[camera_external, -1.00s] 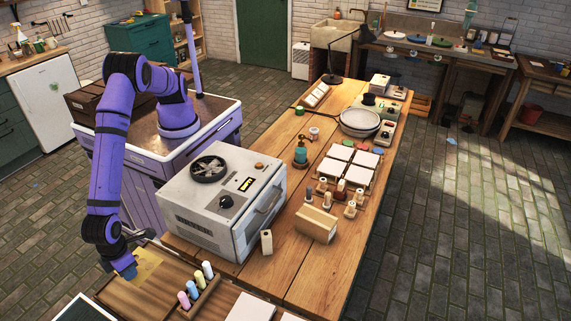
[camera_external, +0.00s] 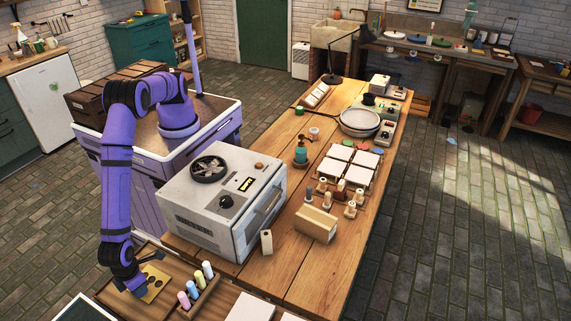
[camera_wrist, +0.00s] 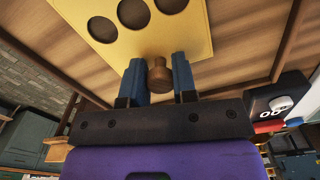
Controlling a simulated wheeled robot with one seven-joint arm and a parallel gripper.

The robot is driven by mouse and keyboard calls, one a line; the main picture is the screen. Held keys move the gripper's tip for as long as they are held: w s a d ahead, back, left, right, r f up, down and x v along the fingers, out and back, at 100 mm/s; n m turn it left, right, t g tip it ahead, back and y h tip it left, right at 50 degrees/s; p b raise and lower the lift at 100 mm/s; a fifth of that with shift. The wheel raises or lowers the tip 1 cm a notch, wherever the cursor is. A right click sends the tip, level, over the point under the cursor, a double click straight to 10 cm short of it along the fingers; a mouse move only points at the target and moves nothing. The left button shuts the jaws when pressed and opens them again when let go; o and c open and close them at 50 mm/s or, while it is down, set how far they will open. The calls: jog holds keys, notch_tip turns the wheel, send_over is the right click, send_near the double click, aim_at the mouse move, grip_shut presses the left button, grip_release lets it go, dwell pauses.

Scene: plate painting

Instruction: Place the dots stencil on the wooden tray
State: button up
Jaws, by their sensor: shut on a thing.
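The dots stencil is a flat yellow sheet (camera_external: 155,284) with dark round holes, at the lower left of the external view. In the wrist view the stencil (camera_wrist: 185,38) fills the top, with a brown wooden knob (camera_wrist: 160,75) at its near edge. My gripper (camera_wrist: 160,80) has its blue fingers shut on that knob; it also shows in the external view (camera_external: 135,287). The wooden tray (camera_external: 112,299) lies under the stencil, and its brown boards (camera_wrist: 245,50) show in the wrist view. I cannot tell whether the stencil touches it.
A rack with several pastel bottles (camera_external: 195,287) stands just right of the stencil. The white kiln-like box (camera_external: 225,200) stands behind on the wooden table (camera_external: 330,278). White sheets (camera_external: 252,307) lie at the bottom edge.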

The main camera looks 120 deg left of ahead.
jog(key=shift+f, duration=0.1)
jog(key=o, duration=0.9)
notch_tip(320, 180, up, 12)
